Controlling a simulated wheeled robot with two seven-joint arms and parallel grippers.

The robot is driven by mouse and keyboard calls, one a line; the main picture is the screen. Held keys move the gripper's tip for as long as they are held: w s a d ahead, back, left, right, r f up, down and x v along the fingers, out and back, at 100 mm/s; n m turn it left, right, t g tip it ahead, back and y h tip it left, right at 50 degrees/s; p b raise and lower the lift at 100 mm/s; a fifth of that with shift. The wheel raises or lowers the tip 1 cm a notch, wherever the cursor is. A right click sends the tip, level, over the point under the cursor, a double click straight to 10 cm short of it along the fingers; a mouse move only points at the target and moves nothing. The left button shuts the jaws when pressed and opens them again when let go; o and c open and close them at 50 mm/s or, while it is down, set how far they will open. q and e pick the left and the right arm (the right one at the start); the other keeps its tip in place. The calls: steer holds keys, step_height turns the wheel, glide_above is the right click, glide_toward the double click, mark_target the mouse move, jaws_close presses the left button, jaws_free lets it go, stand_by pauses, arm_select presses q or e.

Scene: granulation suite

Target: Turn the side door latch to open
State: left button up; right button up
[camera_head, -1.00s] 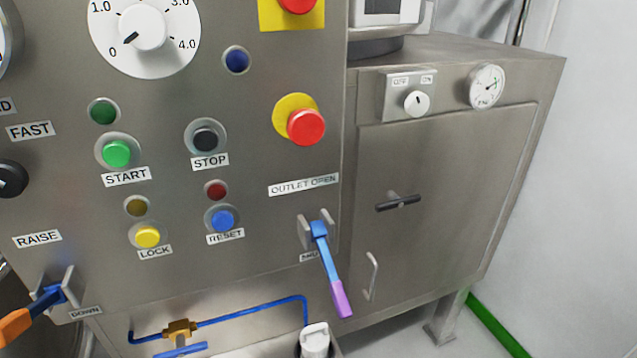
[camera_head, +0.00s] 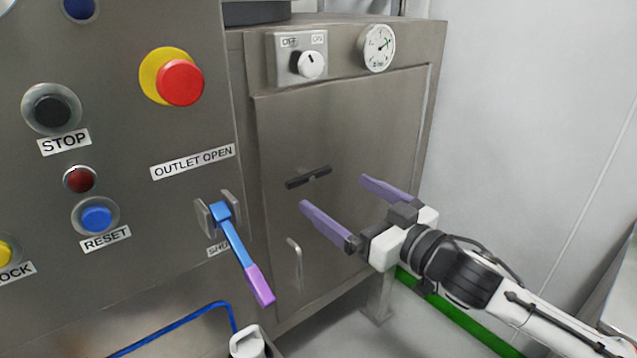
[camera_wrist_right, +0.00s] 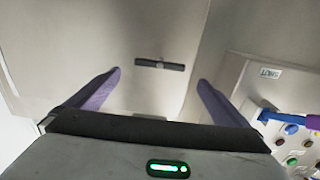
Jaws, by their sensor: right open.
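The side door latch (camera_head: 308,178) is a dark bar handle, roughly level, on the grey metal side door (camera_head: 345,130). My right gripper (camera_head: 333,190) is open and empty, with two purple fingers pointing at the door near the latch in the head view. In the right wrist view the latch (camera_wrist_right: 160,65) lies ahead, between the fingers and beyond their tips, apart from them. The open gripper shows there too (camera_wrist_right: 160,82). My left gripper is not in view.
A blue lever with a purple grip (camera_head: 238,250) hangs at the panel's lower right, left of the door. A curved door pull (camera_head: 295,262) sits below the latch. An OFF/ON knob (camera_head: 311,64) and a gauge (camera_head: 377,47) are above. A white wall is at right.

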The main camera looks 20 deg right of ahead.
mark_target(311, 178)
steer(key=x, duration=0.7)
steer(key=shift+w+a+f, duration=0.1)
steer(key=shift+w, duration=0.15)
steer(key=c, duration=0.9)
